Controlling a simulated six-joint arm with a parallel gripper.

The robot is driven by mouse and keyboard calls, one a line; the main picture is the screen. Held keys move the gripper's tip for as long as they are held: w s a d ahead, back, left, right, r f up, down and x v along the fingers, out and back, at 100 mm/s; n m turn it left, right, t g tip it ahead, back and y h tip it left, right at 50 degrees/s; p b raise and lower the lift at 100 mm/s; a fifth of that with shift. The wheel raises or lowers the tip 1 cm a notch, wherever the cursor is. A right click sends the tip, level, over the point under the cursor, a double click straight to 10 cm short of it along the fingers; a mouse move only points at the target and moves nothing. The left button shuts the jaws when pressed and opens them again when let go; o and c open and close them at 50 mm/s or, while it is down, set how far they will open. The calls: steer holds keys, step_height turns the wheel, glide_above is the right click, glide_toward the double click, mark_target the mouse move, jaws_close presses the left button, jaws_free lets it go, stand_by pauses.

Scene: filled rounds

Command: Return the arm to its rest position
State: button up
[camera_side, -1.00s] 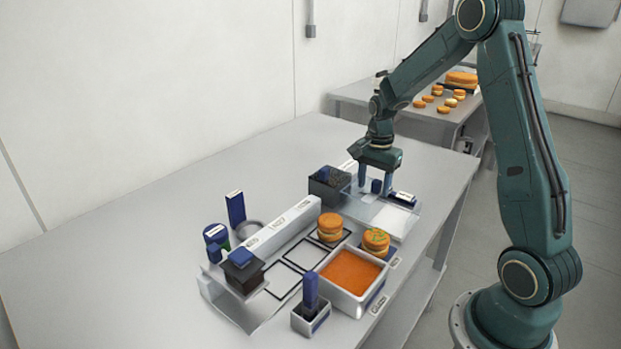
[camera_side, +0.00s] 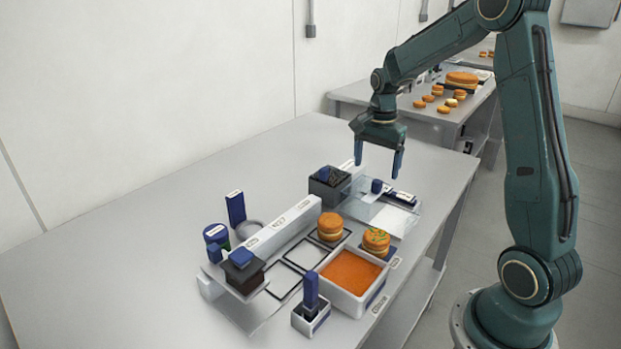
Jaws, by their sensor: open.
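My gripper (camera_side: 377,166) is open and empty. It hangs with its fingers pointing down, above the back right part of the work area. Below it, a small blue knob (camera_side: 377,186) stands near a pale sheet (camera_side: 394,219) on a clear plate. The fingers are apart from these things.
An orange-filled tray (camera_side: 351,271), a small holder with a blue handle (camera_side: 311,303) and a dark block with a blue top (camera_side: 243,270) stand in front. A dark box (camera_side: 329,186) stands behind. The table's left part (camera_side: 110,260) is clear. A second table (camera_side: 430,116) holds more rounds.

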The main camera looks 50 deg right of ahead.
steer(key=shift+r, duration=0.2)
steer(key=shift+a+r, duration=0.1)
steer(key=shift+a+r, duration=0.15)
steer(key=shift+r, duration=0.05)
steer(key=s+a+r+n+t, duration=0.2)
steer(key=s+a+r+n, duration=0.4)
steer(key=a, duration=0.2)
steer(key=s+a+r+n+t, duration=0.2)
steer(key=s+a+r+n, duration=0.35)
steer(key=a, duration=0.25)
steer(key=s+a+n+t, duration=0.1)
steer(key=s+a+n, duration=0.3)
steer(key=s+n, duration=0.2)
steer(key=shift+s+a+t, duration=0.25)
steer(key=shift+s+t, duration=0.05)
steer(key=shift+s, duration=0.65)
